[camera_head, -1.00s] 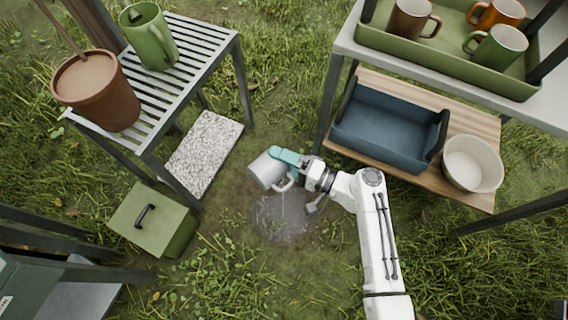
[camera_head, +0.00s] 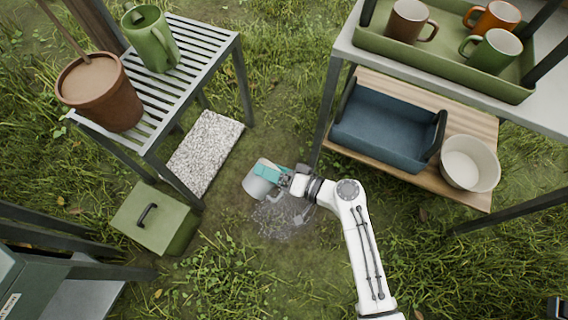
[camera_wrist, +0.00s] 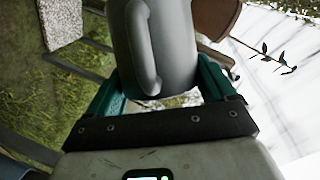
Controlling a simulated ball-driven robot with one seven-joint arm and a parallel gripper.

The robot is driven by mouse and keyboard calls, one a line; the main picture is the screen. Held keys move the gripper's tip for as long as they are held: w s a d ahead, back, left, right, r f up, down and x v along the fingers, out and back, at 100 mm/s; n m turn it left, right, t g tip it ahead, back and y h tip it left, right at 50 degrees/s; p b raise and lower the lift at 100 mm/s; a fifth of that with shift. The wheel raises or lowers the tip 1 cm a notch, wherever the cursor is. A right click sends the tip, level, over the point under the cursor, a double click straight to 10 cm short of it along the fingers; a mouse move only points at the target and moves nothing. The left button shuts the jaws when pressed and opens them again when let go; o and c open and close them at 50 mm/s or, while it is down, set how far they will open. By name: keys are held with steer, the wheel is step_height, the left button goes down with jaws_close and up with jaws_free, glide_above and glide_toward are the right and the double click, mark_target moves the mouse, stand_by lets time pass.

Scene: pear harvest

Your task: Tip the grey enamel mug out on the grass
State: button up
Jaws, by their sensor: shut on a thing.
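The grey enamel mug (camera_head: 256,187) is in my gripper (camera_head: 268,173), low over the ground in the middle of the head view. The teal fingers are shut on its body. In the wrist view the mug (camera_wrist: 178,45) fills the space between the fingers of my gripper (camera_wrist: 160,88), with its handle towards the camera. The mug is tilted; its opening faces away and I cannot see inside it. A wet, shiny patch (camera_head: 284,218) lies on the ground just below and right of the mug, amid the grass (camera_head: 240,270).
A stone slab (camera_head: 204,150) and a green lidded box (camera_head: 150,222) lie to the left. A slatted table (camera_head: 185,60) holds a green jug and a brown pot. At right, a shelf (camera_head: 480,120) holds a blue bin, a white bowl and a tray of mugs.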

mark_target(251, 194)
steer(key=shift+s+a+f+n+h+b, duration=0.15)
steer(key=shift+f+n+h+b, duration=0.1)
steer(key=shift+n, duration=0.25)
steer(key=shift+s+a+f+n+h+b, duration=0.15)
steer(key=shift+n+h, duration=0.1)
steer(key=shift+n, duration=0.25)
steer(key=shift+s+a+f+n+t+h, duration=0.15)
steer(key=shift+s+n+t+h, duration=0.15)
steer(key=shift+n+t, duration=0.1)
steer(key=s+a+n+h, duration=0.1)
steer(key=s+a+f+n+t+h+p, duration=0.1)
steer(key=s+a+n, duration=0.1)
steer(key=shift+s+a+f+n, duration=0.15)
steer(key=shift+s+a+n, duration=0.05)
steer(key=shift+n, duration=0.1)
steer(key=shift+s+a+f+n+t+h+p, duration=0.3)
steer(key=shift+s+a+n+t+p, duration=0.25)
steer(key=shift+p, duration=0.45)
steer(key=shift+s+a+f+n+p, duration=0.25)
steer(key=shift+n+p, duration=0.1)
steer(key=shift+p, duration=0.2)
